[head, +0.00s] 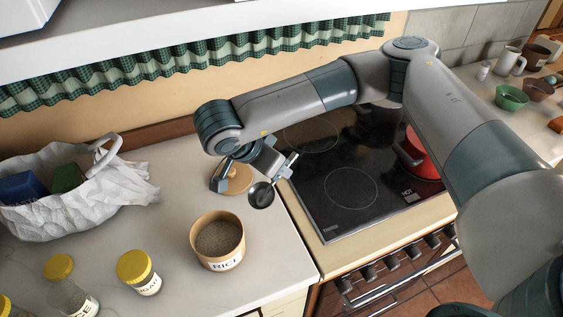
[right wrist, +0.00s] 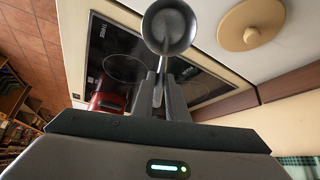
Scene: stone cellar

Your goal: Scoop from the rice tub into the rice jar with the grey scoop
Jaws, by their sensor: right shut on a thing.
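My right gripper (head: 274,176) is shut on the grey scoop (head: 261,195), whose round bowl hangs above the counter, up and right of the tub. In the right wrist view the scoop's bowl (right wrist: 169,27) is beyond the fingertips (right wrist: 160,88); I see no grain in it. The rice tub (head: 218,240), tan and labelled RICE, stands open with grain inside. My left gripper is out of view.
A second yellow-lidded jar (head: 139,272), its label ending in "GAR", stands between rice jar and tub. A wooden lid (head: 238,182) lies behind the tub. A white bag (head: 105,200) is at left. The black hob (head: 345,185) with a red pot (head: 422,160) is at right.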

